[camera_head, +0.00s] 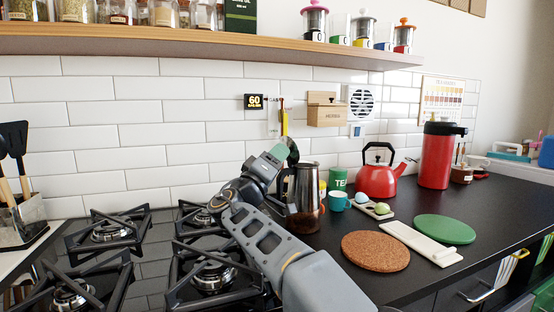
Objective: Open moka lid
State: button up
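The moka pot (306,193) is a shiny metal pot, standing upright on the dark counter at the right edge of the hob. My gripper (284,156) is at the pot's upper left, close to its rim. A dark rounded piece shows beside the gripper's end; I cannot tell whether it is the pot's lid or part of the gripper.
The gas hob (150,290) with black grates lies left of my arm. Right of the pot are a teal mug (338,201), a green tea tin (338,178), a red kettle (377,180) and a cork mat (375,251). A wooden shelf (200,42) with jars spans above.

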jog(key=shift+p+v, duration=0.3)
jog(key=shift+v, duration=3.4)
jog(key=s+d+r+g+y+p, duration=0.1)
jog(key=s+d+g+y+p, duration=0.1)
jog(key=d+g+p, duration=0.55)
jog(key=s+d+r+g+y+p, duration=0.1)
jog(key=s+d+r+g+p, duration=0.15)
jog(key=d+p, duration=0.85)
jog(key=s+d+m+g+y+p, duration=0.1)
jog(key=s+g+y+p, duration=0.1)
jog(key=s+p, duration=0.4)
jog(key=s+d+r+m+g+y+p, duration=0.1)
jog(key=s+y+p, duration=0.4)
jog(key=s+p, duration=0.1)
jog(key=s+d+m+g+y+p, duration=0.1)
jog(key=s+g+y+p, duration=0.1)
jog(key=s+p, duration=0.4)
jog(key=shift+d+r+g+y+p, duration=0.3)
jog(key=shift+y+p, duration=0.25)
jog(key=shift+y, duration=0.25)
